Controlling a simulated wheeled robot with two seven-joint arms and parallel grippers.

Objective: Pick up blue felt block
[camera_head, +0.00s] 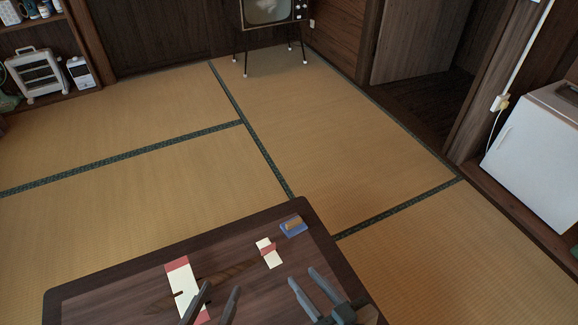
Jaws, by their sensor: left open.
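My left gripper (222,288) is open at the table's near middle, over or beside a white strip with red ends, left of and nearer than the block. My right gripper (302,274) has its two fingers apart and nothing visible between them. It is nearer than the block, a little to its right. Neither gripper touches the block.
A white card with a red band (268,252) lies just left of the block. The larger white and red strip (184,280) lies left of it, partly hidden by my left gripper. Tatami floor surrounds the table. A television (268,12) and a white fridge (535,150) stand farther off.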

